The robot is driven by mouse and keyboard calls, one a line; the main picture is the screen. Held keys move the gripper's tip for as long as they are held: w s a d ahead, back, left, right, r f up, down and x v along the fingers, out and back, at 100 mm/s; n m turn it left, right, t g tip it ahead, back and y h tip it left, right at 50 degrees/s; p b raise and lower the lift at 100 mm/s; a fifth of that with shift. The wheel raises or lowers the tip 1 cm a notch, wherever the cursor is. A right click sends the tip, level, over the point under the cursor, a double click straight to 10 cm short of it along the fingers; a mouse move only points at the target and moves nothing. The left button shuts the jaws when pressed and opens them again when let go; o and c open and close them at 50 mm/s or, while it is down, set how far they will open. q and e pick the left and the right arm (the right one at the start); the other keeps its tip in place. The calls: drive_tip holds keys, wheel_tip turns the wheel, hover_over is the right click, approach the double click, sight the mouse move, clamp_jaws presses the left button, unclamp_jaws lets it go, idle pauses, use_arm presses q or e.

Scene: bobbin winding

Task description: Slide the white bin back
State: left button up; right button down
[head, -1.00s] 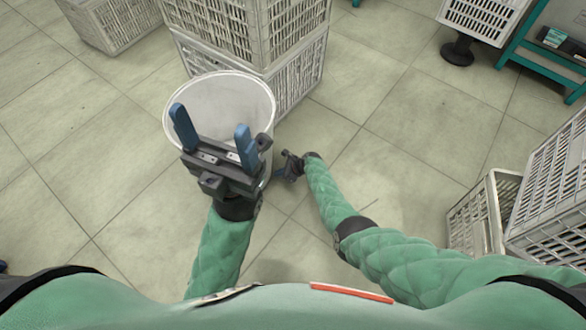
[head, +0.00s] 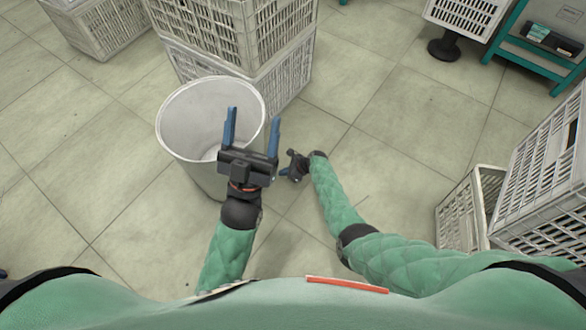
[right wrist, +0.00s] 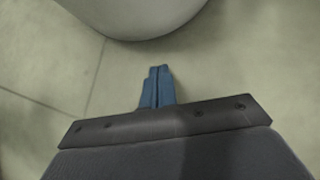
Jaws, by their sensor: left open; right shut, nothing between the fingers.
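The white bin (head: 185,125) is a round, open-topped bucket standing upright on the tiled floor in the head view. Its inside looks empty. My left gripper (head: 252,130) is open, its two blue fingers pointing away from me, seen over the bin's right side; I cannot tell whether it touches the bin. My right gripper (head: 285,173) is low, to the right of the bin, partly hidden by its own wrist. In the right wrist view its blue fingers (right wrist: 158,80) are shut and empty, with the bin's curved lower side (right wrist: 135,15) ahead of them and a strip of floor between.
Stacked grey crates (head: 235,50) stand just behind the bin. Another crate (head: 100,25) is at the back left. More crates (head: 545,180) stand at the right, and a teal-framed rack (head: 535,60) is at the back right. The floor (head: 390,120) between is clear.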

drive_tip(key=p+v, duration=0.1)
drive_tip(key=v, duration=0.1)
drive_tip(key=shift+d+r, duration=0.15)
drive_tip(key=shift+r, duration=0.05)
use_arm(q)
drive_tip(key=w+d+f+g+y, duration=0.1)
drive_tip(key=f+g, duration=0.3)
drive_tip(key=f, duration=0.8)
drive_tip(key=w+d+f+g+y+p, duration=0.1)
drive_tip(key=w+f+g, duration=0.2)
drive_tip(key=f, duration=1)
drive_tip(key=shift+w+d+n+g+y, duration=0.2)
drive_tip(key=shift+n+g+y, duration=0.1)
drive_tip(key=shift+g, duration=0.9)
use_arm(e)
drive_tip(key=shift+v, duration=1.45)
drive_tip(key=shift+s, duration=0.1)
